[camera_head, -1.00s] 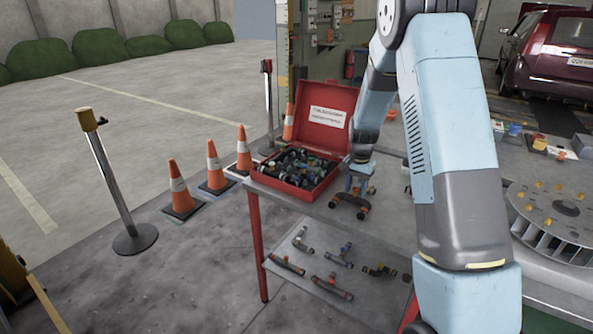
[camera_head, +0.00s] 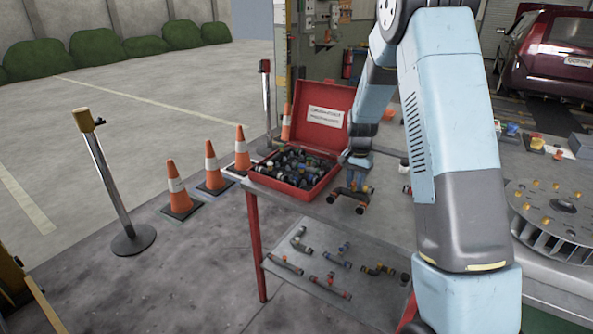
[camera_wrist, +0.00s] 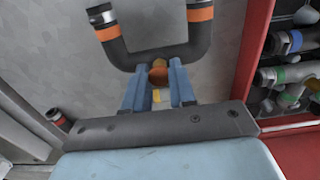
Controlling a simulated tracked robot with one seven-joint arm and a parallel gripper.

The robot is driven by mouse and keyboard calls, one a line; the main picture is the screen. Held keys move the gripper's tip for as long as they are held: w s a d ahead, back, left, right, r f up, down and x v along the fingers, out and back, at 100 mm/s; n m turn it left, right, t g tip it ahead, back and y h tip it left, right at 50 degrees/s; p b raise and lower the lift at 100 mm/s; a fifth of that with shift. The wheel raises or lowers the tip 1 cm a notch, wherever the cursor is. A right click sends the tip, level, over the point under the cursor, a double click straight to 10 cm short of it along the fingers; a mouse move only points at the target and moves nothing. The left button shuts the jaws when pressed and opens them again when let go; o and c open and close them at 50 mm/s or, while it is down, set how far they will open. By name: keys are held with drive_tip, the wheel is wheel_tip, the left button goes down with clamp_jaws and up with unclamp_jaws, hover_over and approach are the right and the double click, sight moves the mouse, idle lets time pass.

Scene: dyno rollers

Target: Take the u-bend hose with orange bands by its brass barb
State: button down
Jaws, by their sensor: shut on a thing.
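The u-bend hose with orange bands (camera_wrist: 200,48) is a dark U-shaped tube. My gripper (camera_wrist: 158,90) is shut on this barb, one blue finger on each side. In the head view my gripper (camera_head: 357,178) is over the bench, with the hose (camera_head: 347,197) at its fingertips. I cannot tell whether the hose clears the bench top.
A red open case (camera_head: 318,190) full of fittings stands left of my gripper, its labelled lid raised behind. More hoses (camera_head: 330,286) lie on the lower shelf. A round finned part (camera_head: 562,205) is on the bench at right. Orange cones (camera_head: 178,188) stand on the floor.

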drive_tip(key=shift+r, duration=2.5)
drive_tip(key=shift+w, duration=0.1)
